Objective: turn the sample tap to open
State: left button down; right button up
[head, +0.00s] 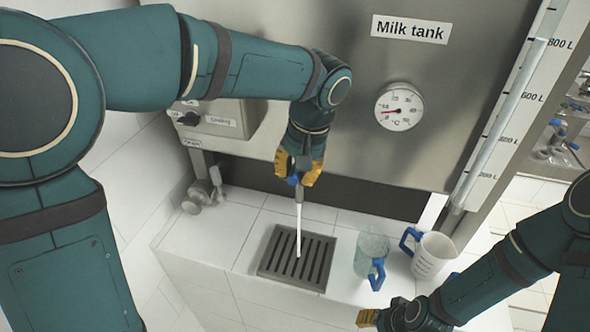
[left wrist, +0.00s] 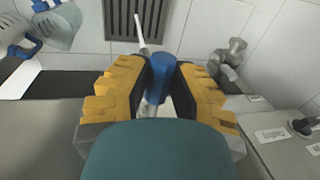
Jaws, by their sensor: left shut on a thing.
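The sample tap with its blue handle (head: 293,180) sits at the lower front of the steel milk tank (head: 290,130). My left gripper (head: 299,175) is shut on the blue handle, with its yellow fingers on either side. The left wrist view also shows the blue handle (left wrist: 156,78) between the fingertips (left wrist: 158,85). A thin white line, apparently a milk stream (head: 299,225), runs from the tap down to the drain grate (head: 275,268). My right gripper (head: 368,318) is low at the bottom edge, partly cut off; its opening does not show.
A clear jug with a blue handle (head: 371,250) and a whitish measuring jug (head: 433,257) stand on the white tiled ledge (head: 222,222), right of the grate. A dial thermometer (head: 399,106) and a control box (head: 222,118) are on the tank. A steel valve (head: 200,195) stands at left.

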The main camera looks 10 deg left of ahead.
pick_arm(q)
jog(key=shift+f, duration=0.15)
jog(key=c, duration=0.8)
grip_release()
jog(key=shift+d, duration=0.1)
notch_tip(320, 180, up, 12)
jog(key=d, duration=0.2)
jog(key=shift+d, duration=0.2)
